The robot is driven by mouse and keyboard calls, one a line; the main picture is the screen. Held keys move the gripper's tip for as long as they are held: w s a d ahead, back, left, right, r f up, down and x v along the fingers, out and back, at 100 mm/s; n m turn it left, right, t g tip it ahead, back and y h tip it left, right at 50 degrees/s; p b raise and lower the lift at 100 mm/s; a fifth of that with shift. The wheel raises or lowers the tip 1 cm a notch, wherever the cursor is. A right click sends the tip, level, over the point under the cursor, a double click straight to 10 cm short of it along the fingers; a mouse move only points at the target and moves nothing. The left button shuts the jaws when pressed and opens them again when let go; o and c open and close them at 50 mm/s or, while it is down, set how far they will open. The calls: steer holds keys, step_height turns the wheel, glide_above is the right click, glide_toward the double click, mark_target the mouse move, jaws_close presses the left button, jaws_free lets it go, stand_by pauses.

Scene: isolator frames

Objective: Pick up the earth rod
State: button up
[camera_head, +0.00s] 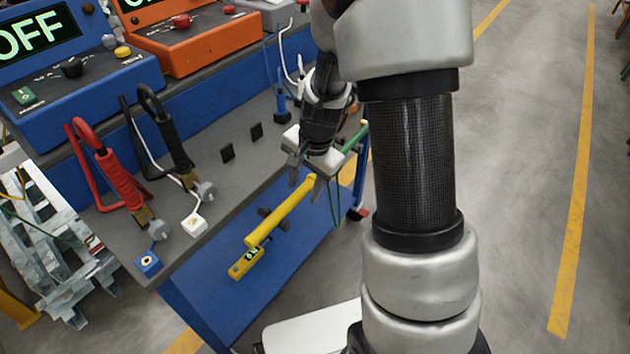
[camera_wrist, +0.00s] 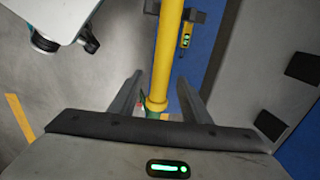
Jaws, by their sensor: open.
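The earth rod (camera_head: 280,212) has a long yellow shaft and a green handle (camera_head: 354,138). It lies along the front side of the grey bench, slanting up to the right, above a blue panel. A dark bracket is by its yellow part. My gripper (camera_head: 305,188) is open above the rod, near where yellow meets green. In the wrist view the yellow shaft (camera_wrist: 168,50) runs between the two spread fingers of my gripper (camera_wrist: 160,76), with a collar low between them. Contact cannot be told. My gripper and arm hide part of the handle.
A yellow device with a small display (camera_head: 246,263) hangs just below the rod. Red (camera_head: 120,180) and black (camera_head: 168,135) clamps stand on the grey bench (camera_head: 225,190). Blue and orange (camera_head: 205,40) control boxes stand behind. Open floor (camera_head: 520,180) lies at right.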

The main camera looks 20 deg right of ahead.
jaws_close()
steer(key=shift+r, duration=0.1)
steer(key=shift+r, duration=0.1)
